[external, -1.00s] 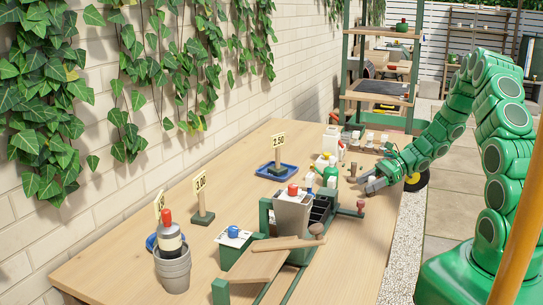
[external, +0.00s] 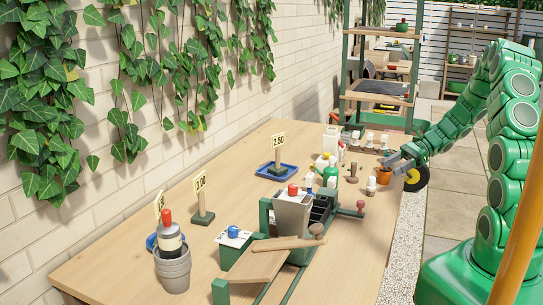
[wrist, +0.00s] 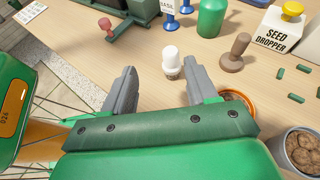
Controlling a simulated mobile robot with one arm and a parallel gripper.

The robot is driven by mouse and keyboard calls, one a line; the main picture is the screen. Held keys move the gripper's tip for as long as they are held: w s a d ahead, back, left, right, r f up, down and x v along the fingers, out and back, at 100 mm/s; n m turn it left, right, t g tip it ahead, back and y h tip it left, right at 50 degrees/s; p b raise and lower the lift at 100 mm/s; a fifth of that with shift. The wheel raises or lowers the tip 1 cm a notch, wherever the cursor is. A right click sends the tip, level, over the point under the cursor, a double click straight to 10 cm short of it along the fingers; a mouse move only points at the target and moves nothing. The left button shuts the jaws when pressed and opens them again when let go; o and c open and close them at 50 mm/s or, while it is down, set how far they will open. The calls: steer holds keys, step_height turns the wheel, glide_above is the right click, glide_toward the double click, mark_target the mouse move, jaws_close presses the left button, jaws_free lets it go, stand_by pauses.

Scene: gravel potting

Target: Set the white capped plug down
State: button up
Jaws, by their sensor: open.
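The white capped plug (wrist: 171,62) stands upright on the wooden table in the wrist view, with a white cap on top and a clear lower part. It also shows near the table's right edge in the external view (external: 371,186). My gripper (external: 391,164) is open and empty, just behind and right of the plug in the external view. In the wrist view the two grey fingers (wrist: 160,75) are spread wide, with the plug beyond and between their tips. Neither finger appears to touch it.
A terracotta pot (external: 384,177) stands close beside the plug, partly hidden by my right finger in the wrist view. A brown stamp (wrist: 235,52), a seed dropper box (wrist: 285,32), a green container (wrist: 212,18) and a tub of brown discs (wrist: 302,150) are nearby. Bare wood lies left of the plug.

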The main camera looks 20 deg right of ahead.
steer(key=s+a+r+n+g+h, duration=0.2)
steer(key=s+a+r+n+h, duration=0.1)
steer(key=s+a+r+n, duration=0.3)
steer(key=s+a+r+n+g+h, duration=0.2)
steer(key=s+a+r+n+g, duration=0.15)
steer(key=s+r, duration=0.4)
steer(key=s+d+r+n+h, duration=0.1)
steer(key=s+n+h, duration=0.1)
steer(key=s, duration=0.4)
steer(key=s+d+r+n+t+h, duration=0.1)
steer(key=s+d+r+n+h, duration=0.1)
steer(key=s, duration=0.5)
steer(key=s+d+r+n+t+h, duration=0.1)
steer(key=s+r+n+h, duration=0.1)
steer(key=s+n+h, duration=0.2)
steer(key=s+n, duration=0.1)
steer(key=s, duration=0.1)
steer(key=shift+s+d+r, duration=0.15)
steer(key=shift+s+d, duration=0.05)
steer(key=shift+s, duration=0.2)
